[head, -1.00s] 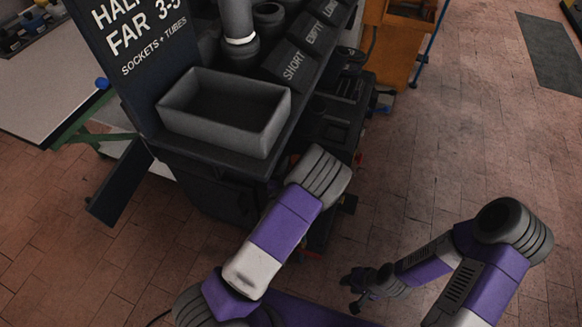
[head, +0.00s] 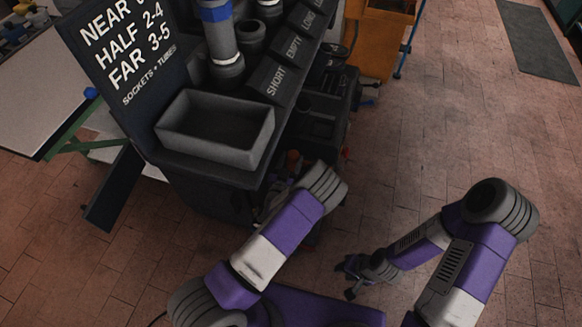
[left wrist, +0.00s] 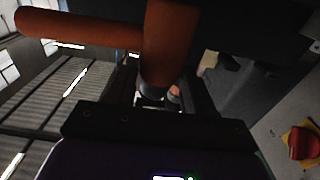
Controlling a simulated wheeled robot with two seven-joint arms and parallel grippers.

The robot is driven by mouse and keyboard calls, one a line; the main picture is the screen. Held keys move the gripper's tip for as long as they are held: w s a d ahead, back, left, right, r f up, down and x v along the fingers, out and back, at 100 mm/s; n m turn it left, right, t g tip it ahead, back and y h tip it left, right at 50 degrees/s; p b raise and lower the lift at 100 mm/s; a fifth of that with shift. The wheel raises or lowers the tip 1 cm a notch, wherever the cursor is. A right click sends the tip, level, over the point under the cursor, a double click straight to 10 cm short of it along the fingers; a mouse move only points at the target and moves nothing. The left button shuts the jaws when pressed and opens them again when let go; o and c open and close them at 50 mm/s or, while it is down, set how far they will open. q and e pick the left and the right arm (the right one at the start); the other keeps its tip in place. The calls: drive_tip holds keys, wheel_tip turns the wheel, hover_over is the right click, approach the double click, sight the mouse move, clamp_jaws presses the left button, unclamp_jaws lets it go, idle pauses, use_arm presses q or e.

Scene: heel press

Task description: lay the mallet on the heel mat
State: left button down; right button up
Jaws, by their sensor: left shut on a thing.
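In the left wrist view an orange-brown mallet (left wrist: 168,45) fills the top, with one thick round bar reaching left and another part coming down toward the fingers. My left gripper (left wrist: 158,98) is shut on it. In the head view my left gripper is mostly hidden behind its own forearm, beside the dark bench; a small orange bit (head: 293,158) shows there, probably the mallet. My right gripper (head: 349,280) hangs low over the floor, empty, its fingers apart. I cannot pick out the heel mat for certain.
A grey open bin (head: 215,150) stands on the bench's near left corner. Behind it are a blue-banded tube (head: 218,40) and labelled compartments (head: 272,80). A dark recessed unit (head: 312,112) lies along the bench's right side.

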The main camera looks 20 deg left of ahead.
use_arm(q)
drive_tip(key=shift+f+b, duration=0.4)
drive_tip(key=shift+f, duration=0.9)
drive_tip(key=shift+f, duration=0.1)
drive_tip(key=shift+c, duration=2)
unclamp_jaws()
drive_tip(key=shift+f, duration=0.1)
